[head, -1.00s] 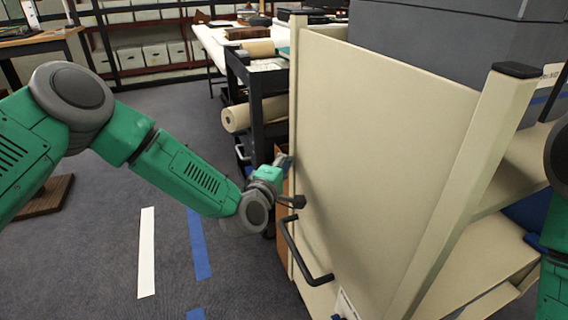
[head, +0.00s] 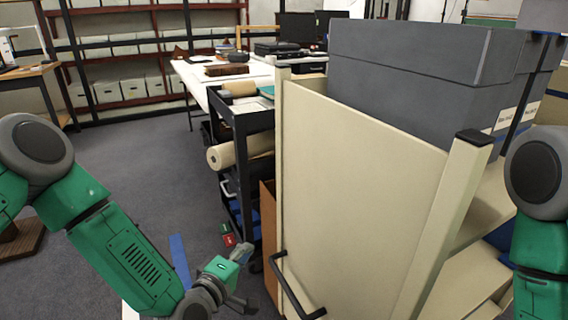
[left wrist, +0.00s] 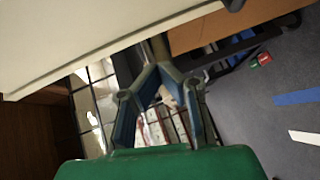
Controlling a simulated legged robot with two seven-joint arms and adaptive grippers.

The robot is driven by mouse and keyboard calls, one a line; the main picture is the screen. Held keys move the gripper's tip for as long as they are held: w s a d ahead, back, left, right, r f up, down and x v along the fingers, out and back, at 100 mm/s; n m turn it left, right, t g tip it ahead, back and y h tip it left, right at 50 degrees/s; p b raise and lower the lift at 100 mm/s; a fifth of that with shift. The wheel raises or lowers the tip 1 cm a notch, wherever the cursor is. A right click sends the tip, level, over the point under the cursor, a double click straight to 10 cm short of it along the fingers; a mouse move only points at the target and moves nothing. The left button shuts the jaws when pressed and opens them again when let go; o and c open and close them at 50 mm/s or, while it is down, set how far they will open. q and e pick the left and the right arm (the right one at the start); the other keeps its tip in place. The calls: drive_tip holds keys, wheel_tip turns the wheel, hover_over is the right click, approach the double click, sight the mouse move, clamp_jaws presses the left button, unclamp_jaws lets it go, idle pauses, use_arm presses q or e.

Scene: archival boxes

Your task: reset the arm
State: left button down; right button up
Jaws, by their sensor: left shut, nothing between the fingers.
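My left arm comes in from the left in the head view and reaches down to the front of the cream cart (head: 350,190). Its gripper (head: 243,253) is small and partly hidden there, just left of the cart's dark handle (head: 293,290) and apart from it. In the left wrist view the two fingers of the left gripper (left wrist: 157,70) come together at the tips, with nothing between them. My right arm shows only in part at the right edge of the head view; its gripper is out of the picture.
Large grey boxes (head: 420,65) stand on the cream cart. A black cart (head: 240,150) with paper rolls stands behind it, and a cardboard box (head: 268,235) is beside it. Red and green small items (head: 229,238) lie near the black cart. The grey floor at left is open.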

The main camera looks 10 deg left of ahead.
use_arm(q)
drive_tip(key=s+f+m+g+p, duration=0.3)
drive_tip(key=s+f+m+g, duration=0.3)
drive_tip(key=s, duration=0.5)
drive_tip(key=s+a+m+g+y+p, duration=0.2)
drive_tip(key=s+a+m+g, duration=0.2)
drive_tip(key=s, duration=0.7)
drive_tip(key=s+a+m+g+y+p, duration=0.2)
drive_tip(key=s+a+m+g+p, duration=0.1)
drive_tip(key=s+a, duration=0.5)
drive_tip(key=s+g, duration=0.1)
drive_tip(key=s, duration=0.2)
drive_tip(key=shift+s+a+m+g+y, duration=0.2)
drive_tip(key=shift+s+m+g+y, duration=0.1)
drive_tip(key=shift+m+g, duration=0.1)
drive_tip(key=shift+a+f, duration=0.1)
drive_tip(key=shift+a+f, duration=0.1)
drive_tip(key=shift+a, duration=0.15)
